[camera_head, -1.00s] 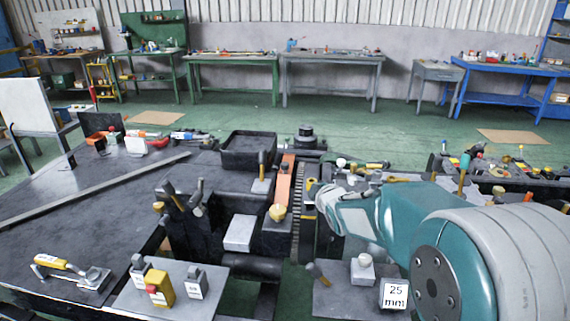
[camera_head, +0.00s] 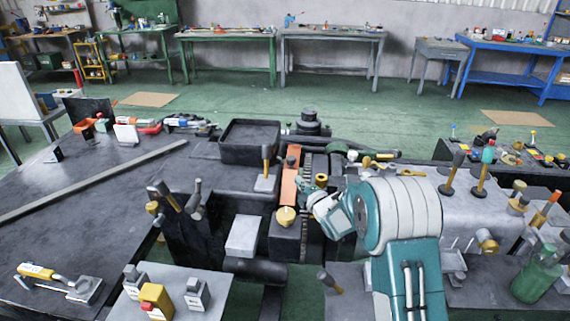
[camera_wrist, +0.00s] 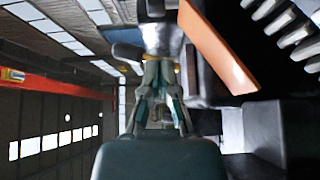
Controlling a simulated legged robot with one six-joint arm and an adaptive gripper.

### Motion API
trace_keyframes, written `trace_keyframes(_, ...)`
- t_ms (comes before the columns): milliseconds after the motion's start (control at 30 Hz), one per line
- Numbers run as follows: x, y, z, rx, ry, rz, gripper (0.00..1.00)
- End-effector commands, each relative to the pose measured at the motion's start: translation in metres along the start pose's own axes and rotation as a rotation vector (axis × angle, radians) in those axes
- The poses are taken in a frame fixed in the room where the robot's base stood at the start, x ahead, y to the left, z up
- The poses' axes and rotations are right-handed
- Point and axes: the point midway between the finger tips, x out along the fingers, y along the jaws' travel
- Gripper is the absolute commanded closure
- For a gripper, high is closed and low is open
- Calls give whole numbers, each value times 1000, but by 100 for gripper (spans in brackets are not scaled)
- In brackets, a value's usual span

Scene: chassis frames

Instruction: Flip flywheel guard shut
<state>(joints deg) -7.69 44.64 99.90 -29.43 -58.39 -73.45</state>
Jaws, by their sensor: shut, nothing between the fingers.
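The orange panel (camera_head: 290,182), which I take to be the flywheel guard, stands beside the dark toothed wheel (camera_head: 305,205) in the head view. In the wrist view the orange panel (camera_wrist: 218,45) fills the upper right, with the wheel's grey teeth (camera_wrist: 290,30) beyond it. My gripper (camera_wrist: 158,62) is shut and empty, its fingers drawn together left of the panel. I cannot tell whether the fingertips touch anything. In the head view my wrist is just right of the toothed wheel, and my fingers cannot be made out clearly.
A black open tray (camera_head: 250,141) sits behind the panel. A grey machine housing (camera_head: 440,195) with levers is to the right.

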Motion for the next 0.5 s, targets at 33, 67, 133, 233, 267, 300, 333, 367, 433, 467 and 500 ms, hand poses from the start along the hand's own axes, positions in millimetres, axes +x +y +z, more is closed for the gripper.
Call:
trace_keyframes(33, 0, 0, 0, 0, -1, 0, 100)
trace_keyframes(67, 0, 0, 0, 0, -1, 0, 100)
trace_keyframes(133, 1, 0, -1, -1, 0, -1, 100)
trace_keyframes(233, 6, 0, -2, -1, 0, -1, 100)
trace_keyframes(267, 9, -1, -2, -1, 0, -2, 100)
trace_keyframes(300, 13, -1, -2, -2, 0, -2, 100)
trace_keyframes(333, 17, 0, -2, -2, 0, -1, 100)
trace_keyframes(367, 21, -1, -2, -2, 0, -1, 100)
trace_keyframes(433, 32, -1, -2, -2, 0, -2, 100)
trace_keyframes(467, 37, -1, -2, -2, 1, -1, 100)
trace_keyframes(500, 43, -1, -2, -1, 1, -2, 100)
